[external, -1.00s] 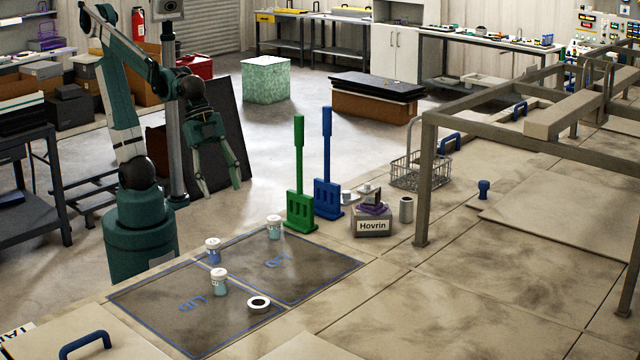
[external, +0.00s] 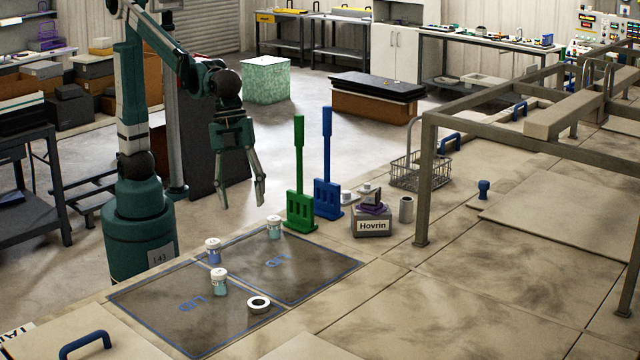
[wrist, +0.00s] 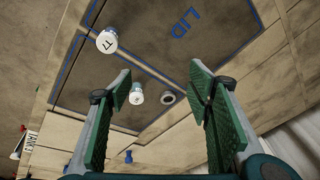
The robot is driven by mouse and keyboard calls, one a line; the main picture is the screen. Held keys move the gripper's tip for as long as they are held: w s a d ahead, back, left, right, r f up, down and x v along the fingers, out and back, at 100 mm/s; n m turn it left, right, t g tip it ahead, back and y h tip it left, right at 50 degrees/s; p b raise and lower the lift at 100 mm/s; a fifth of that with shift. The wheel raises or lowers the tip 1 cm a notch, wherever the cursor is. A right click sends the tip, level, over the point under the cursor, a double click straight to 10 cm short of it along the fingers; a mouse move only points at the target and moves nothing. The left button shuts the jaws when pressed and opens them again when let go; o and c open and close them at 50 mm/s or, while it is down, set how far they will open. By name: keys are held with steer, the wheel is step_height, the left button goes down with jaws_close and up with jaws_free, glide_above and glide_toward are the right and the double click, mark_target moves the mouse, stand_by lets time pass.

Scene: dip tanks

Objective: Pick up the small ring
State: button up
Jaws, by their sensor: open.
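The small ring (external: 258,310) is a short white ring with a dark centre. It lies flat on the dark blue-outlined lid panel (external: 237,322), to the right of a white-capped jar (external: 220,284). My gripper (external: 243,206) points down, open and empty, high above and behind the panels, well apart from the ring. In the wrist view a small round grey ring (wrist: 163,100) shows between the open fingers (wrist: 160,85), beside a white-capped jar (wrist: 137,95); it appears to be the same ring.
Two more jars (external: 213,252) (external: 274,229) stand on or by the panels. Green (external: 299,205) and blue (external: 327,198) upright paddles, a Hovrin box (external: 371,224) and a wire basket (external: 420,172) stand behind. The panel front of the ring is clear.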

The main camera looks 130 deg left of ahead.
steer(key=w+d+f+m+g+p, duration=0.1)
steer(key=w+d+f+m, duration=0.3)
steer(key=w, duration=0.5)
steer(key=w+d+f+m+g+p, duration=0.2)
steer(key=w+d+f, duration=0.3)
steer(key=w+d, duration=0.3)
steer(key=shift+w+d+m+p, duration=0.2)
steer(key=shift+w+m+p, duration=0.7)
steer(key=shift+w, duration=0.35)
steer(key=shift+d+f, duration=0.15)
steer(key=shift+f, duration=1.15)
steer(key=shift+s+d+f+p, duration=0.15)
steer(key=shift+f, duration=1.15)
steer(key=shift+s+d+f+p, duration=0.1)
steer(key=shift+f+p, duration=0.05)
steer(key=shift+f, duration=1.1)
steer(key=shift+c, duration=0.4)
